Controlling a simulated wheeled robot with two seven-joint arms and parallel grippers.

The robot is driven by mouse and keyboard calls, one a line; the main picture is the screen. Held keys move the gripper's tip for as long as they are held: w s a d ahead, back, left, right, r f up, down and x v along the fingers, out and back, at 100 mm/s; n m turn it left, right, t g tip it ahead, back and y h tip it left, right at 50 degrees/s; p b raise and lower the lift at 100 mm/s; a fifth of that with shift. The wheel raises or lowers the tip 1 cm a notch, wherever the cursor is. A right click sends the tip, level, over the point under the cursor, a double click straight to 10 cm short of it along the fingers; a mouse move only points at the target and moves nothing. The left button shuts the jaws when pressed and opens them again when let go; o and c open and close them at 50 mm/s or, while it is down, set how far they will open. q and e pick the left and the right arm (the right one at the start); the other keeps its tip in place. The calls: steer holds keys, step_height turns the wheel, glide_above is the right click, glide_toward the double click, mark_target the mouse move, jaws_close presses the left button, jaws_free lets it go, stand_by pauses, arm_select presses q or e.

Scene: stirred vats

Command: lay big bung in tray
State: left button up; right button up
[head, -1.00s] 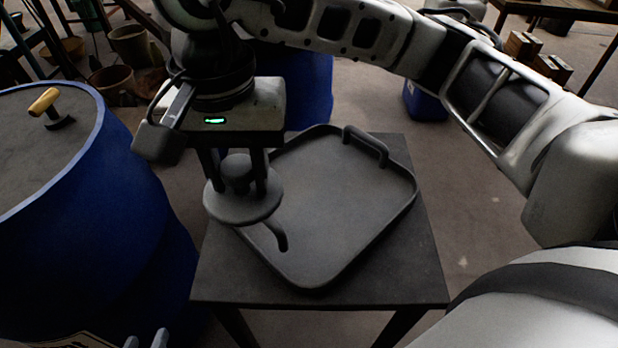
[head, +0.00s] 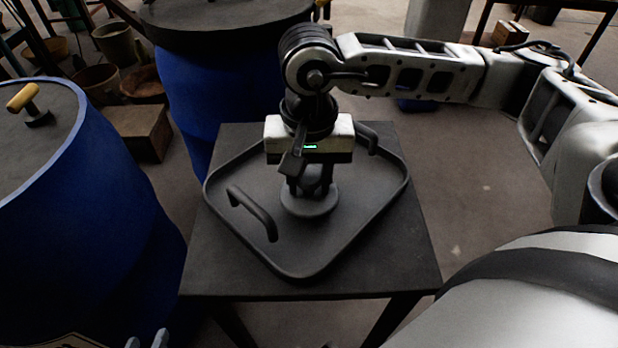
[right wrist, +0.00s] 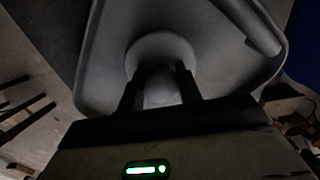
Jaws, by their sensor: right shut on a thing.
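The big bung is a dark grey disc with a knob on top (head: 310,207). It is inside the tray's outline, near the middle, and looks level. My right gripper (head: 310,190) points down and is shut on its knob. The right wrist view shows the bung's disc (right wrist: 160,46) beyond the fingers, over the tray floor. I cannot tell whether it touches that floor. The dark tray (head: 300,272) has a raised rim and two handles. Only the fingertips of my left gripper (head: 146,342) show at the bottom left, apart and empty.
The tray lies on a small dark table (head: 415,262). A blue vat (head: 75,215) with a yellow-handled thing (head: 24,98) on top stands to the left. Another blue vat (head: 200,95) stands behind the table. Floor is open to the right.

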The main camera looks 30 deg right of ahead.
mark_target(309, 175)
arm_select(q)
steer(key=shift+d+f, duration=0.1)
steer(key=shift+f, duration=0.25)
arm_select(e)
steer(key=shift+f, duration=0.35)
steer(key=o, duration=1)
arm_select(q)
steer(key=shift+r, duration=0.15)
arm_select(e)
steer(key=shift+r, duration=0.15)
steer(key=shift+r, duration=0.3)
arm_select(q)
steer(key=r, duration=0.1)
steer(key=r+p, duration=0.1)
steer(key=r, duration=0.1)
steer(key=shift+a+r+t+p, duration=0.2)
steer(key=shift+a+t+p, duration=0.1)
steer(key=shift+a+t, duration=0.1)
arm_select(e)
step_height(309, 175, up, 12)
steer(key=shift+f, duration=0.25)
